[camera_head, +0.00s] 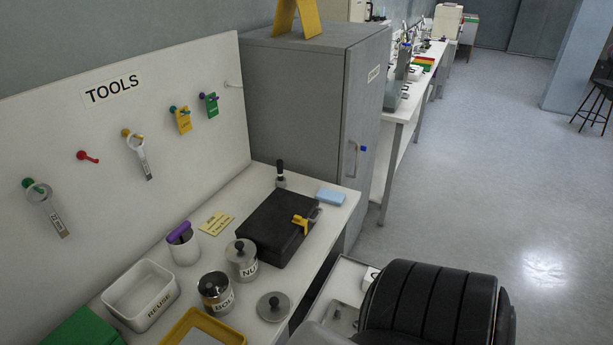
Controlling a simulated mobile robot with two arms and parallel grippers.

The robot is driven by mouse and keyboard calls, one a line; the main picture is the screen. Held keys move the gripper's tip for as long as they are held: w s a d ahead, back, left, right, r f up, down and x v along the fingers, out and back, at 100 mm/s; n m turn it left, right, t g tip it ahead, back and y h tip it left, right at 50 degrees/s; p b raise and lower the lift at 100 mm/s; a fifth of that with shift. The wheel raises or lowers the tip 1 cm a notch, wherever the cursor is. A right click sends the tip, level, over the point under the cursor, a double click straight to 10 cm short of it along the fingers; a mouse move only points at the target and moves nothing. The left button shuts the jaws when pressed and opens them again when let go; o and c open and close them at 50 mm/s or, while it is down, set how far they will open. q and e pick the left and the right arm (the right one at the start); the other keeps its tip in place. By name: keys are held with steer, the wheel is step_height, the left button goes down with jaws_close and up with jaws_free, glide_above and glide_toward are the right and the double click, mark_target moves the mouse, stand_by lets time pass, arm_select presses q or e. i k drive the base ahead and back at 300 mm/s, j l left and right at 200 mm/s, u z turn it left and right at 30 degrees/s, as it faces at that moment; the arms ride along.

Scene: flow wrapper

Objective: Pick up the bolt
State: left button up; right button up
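No single bolt can be made out. A metal jar with a label reading "BOL", partly cut by its curve, (216,293) stands on the white bench near the front. Neither of my grippers is in view.
A white "REUSE" bin (141,295), a yellow tray (180,331) and a white cup with a purple-handled tool (184,246) crowd the bench front. A black case (277,228) lies behind the jars.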

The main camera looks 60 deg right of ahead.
mark_target(337, 315)
steer(key=z, duration=2.15)
steer(key=l+u, duration=0.1)
steer(key=u, duration=0.35)
steer(key=l+u, duration=0.15)
steer(key=u, duration=0.3)
steer(key=l+u, duration=0.1)
steer(key=u, duration=0.35)
steer(key=k+l+u, duration=0.35)
steer(key=l, duration=0.15)
steer(key=k+l+u, duration=0.3)
steer(key=l, duration=0.15)
